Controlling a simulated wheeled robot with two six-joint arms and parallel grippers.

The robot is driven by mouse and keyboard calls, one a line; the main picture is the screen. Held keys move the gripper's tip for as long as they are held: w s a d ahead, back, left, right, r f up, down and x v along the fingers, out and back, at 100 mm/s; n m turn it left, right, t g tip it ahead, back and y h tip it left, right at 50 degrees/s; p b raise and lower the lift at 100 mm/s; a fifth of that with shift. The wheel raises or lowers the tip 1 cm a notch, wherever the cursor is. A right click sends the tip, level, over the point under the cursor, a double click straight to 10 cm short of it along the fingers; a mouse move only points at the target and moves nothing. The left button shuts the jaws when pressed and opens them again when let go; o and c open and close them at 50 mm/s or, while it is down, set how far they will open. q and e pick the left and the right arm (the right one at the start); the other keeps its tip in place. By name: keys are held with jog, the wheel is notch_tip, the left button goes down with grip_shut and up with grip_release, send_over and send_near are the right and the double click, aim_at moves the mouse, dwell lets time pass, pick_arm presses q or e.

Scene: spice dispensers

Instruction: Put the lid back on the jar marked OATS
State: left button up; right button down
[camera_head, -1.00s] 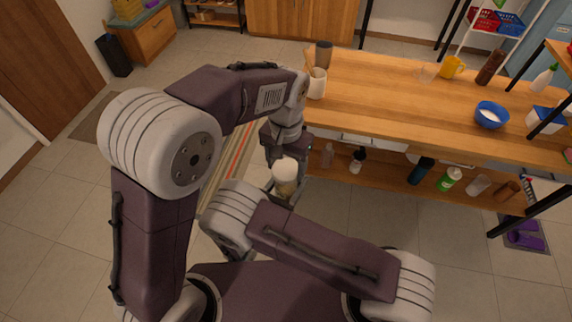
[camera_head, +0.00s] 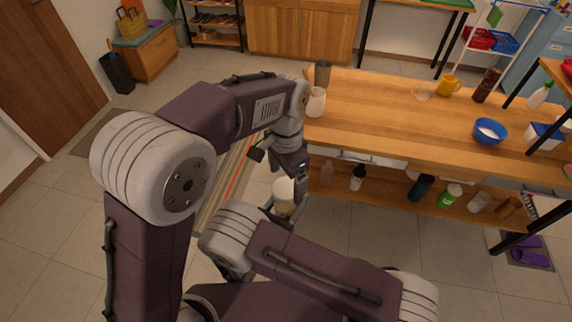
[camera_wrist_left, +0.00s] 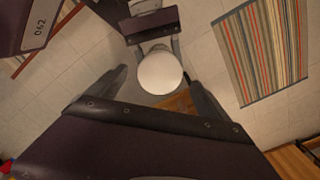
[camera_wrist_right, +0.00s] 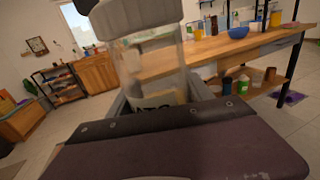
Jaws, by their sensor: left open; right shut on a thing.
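The clear jar (camera_wrist_right: 150,75) stands upright in my right gripper (camera_wrist_right: 160,102); part of its dark lettering, ending in "ATS", shows low on it. The white lid (camera_wrist_right: 137,14) is on top of the jar, and I cannot tell whether it is fully seated. In the head view the lid (camera_head: 283,187) is pale and round over the jar (camera_head: 284,207). My left gripper (camera_head: 281,162) is open, just above the lid. In the left wrist view the lid (camera_wrist_left: 160,73) lies between its spread fingers, with gaps on both sides.
A wooden table (camera_head: 400,115) is to the right, with a white pot (camera_head: 316,102), a blue bowl (camera_head: 489,131) and a yellow mug (camera_head: 449,85). Bottles stand on its lower shelf (camera_head: 395,190). A striped rug (camera_head: 226,184) lies on the floor left of the grippers.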

pick_arm(q)
notch_tip(320, 180, up, 9)
jog(key=shift+r, duration=0.2)
dwell(0.5)
jog(key=a+f+n, duration=0.7)
jog(key=a+f, duration=0.5)
jog(key=a, duration=0.1)
jog(key=s+a+f+n+t, duration=0.1)
jog(key=s+a+f+n, duration=0.4)
jog(key=s+a+f, duration=0.1)
jog(key=s+a, duration=0.1)
jog(key=s, duration=0.1)
jog(key=shift+s+a+f+n, duration=0.25)
jog(key=shift+s+f+n, duration=0.15)
